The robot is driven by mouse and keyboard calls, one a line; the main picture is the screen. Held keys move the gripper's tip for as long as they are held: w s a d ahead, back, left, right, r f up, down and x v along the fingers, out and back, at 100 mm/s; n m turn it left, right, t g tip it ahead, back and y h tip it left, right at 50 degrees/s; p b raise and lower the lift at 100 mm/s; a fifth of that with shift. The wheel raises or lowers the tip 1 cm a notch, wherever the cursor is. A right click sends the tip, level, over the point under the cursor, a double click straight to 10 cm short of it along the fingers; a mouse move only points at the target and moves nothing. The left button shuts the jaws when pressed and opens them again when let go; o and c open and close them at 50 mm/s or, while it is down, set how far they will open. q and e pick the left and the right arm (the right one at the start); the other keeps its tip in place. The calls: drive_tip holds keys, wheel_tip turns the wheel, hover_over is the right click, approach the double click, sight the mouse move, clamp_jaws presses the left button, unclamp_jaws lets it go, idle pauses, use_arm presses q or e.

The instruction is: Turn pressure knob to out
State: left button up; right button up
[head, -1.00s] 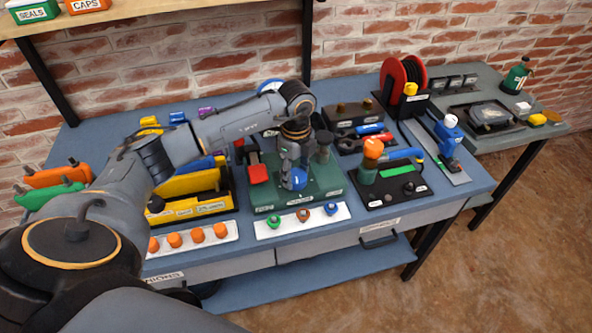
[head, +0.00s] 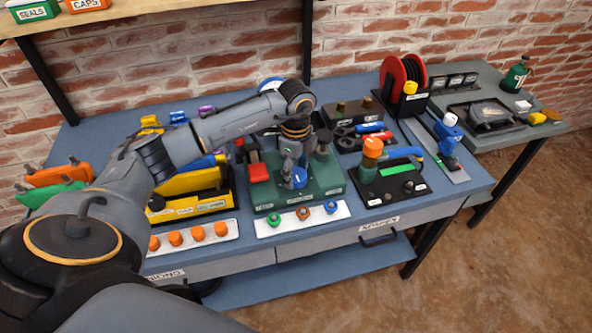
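A blue knob (head: 300,178) with a white mark sits on a green panel (head: 330,189) on the blue workbench. I take it for the pressure knob; the panel's labels are too small to read. My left gripper (head: 293,180) points down at the knob from above, with its fingers at the knob and partly covering it. The picture is too small to tell whether the fingers grip it or only stand around it. My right gripper is not in view.
A red block (head: 258,172) and a dark upright cylinder (head: 324,142) stand on the panel beside my gripper. A white strip (head: 288,223) with coloured rings lies in front. A black tray (head: 392,187) with an orange-topped green tool stands to the right.

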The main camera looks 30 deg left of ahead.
sight(296, 174)
use_arm(q)
drive_tip(key=shift+o, duration=0.4)
wheel_tip(296, 174, up, 12)
idle(0.4)
idle(0.3)
